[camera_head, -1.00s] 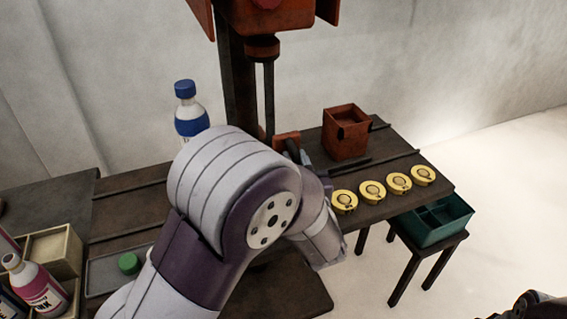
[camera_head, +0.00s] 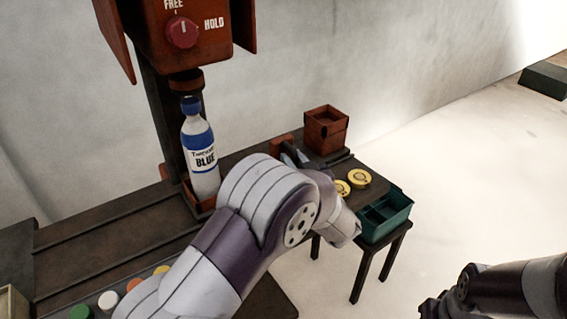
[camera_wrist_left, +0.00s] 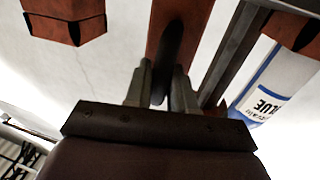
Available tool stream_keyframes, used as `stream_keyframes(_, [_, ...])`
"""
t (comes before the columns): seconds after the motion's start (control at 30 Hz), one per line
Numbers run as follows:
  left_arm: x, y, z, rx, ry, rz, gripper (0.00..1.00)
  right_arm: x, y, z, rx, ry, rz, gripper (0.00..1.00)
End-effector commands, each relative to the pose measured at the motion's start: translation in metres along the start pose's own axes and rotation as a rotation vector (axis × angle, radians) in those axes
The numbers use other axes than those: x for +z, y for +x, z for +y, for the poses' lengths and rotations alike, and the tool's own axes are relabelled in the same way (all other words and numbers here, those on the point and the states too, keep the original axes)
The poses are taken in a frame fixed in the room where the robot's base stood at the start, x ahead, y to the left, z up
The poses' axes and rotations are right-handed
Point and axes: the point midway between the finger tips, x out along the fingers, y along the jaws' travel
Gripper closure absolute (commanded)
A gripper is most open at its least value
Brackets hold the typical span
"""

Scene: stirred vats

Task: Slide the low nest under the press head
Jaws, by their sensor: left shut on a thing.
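The low nest (camera_head: 204,206) is a shallow orange-red holder on the bench rails. A bottle with a blue cap and a BLUE label (camera_head: 203,160) stands upright in it, directly below the press head (camera_head: 186,82) as seen from the head. The bottle also shows in the left wrist view (camera_wrist_left: 268,92). My left gripper (camera_head: 291,155) is right of the bottle, shut on a dark handle beside an upright orange-red plate (camera_head: 282,147); the grip shows in the left wrist view (camera_wrist_left: 160,88). My right gripper (camera_head: 434,303) is at the lower right, its fingers unclear.
A taller orange-red box (camera_head: 326,131) stands at the bench's right end. Yellow discs (camera_head: 360,178) lie in front of it, partly hidden by my arm. A teal tray (camera_head: 386,214) sits on a small stand. Coloured caps (camera_head: 108,299) lie at the lower left. The knob (camera_head: 182,33) sits between FREE and HOLD.

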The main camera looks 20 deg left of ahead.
Motion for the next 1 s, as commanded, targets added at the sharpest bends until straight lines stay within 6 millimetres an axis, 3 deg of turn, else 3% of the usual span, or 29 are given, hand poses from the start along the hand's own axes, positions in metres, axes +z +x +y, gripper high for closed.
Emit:
stream_keyframes(0.53, [0.0, 0.001, 0.007, 0.004, -0.001, 0.0, 1.0, 0.0, -0.001, 0.0, 0.0, 0.0, 0.0, 0.57])
stream_keyframes(0.57, [0.0, 0.001, 0.007, 0.005, -0.002, 0.0, 0.7, 0.0, -0.001, 0.0, 0.0, 0.0, 0.0, 0.57])
stream_keyframes(0.6, [-0.001, 0.001, 0.007, 0.004, -0.002, 0.0, 0.58, 0.0, -0.001, 0.0, 0.0, 0.0, 0.0, 0.57])
stream_keyframes(0.87, [0.0, 0.001, 0.006, 0.001, 0.0, 0.0, 0.58, 0.0, -0.001, 0.0, 0.0, 0.0, 0.0, 0.57])
stream_keyframes(1.0, [0.0, -0.012, 0.007, 0.004, 0.001, -0.002, 0.58, 0.0, -0.003, 0.0, 0.0, 0.0, 0.0, 0.57])
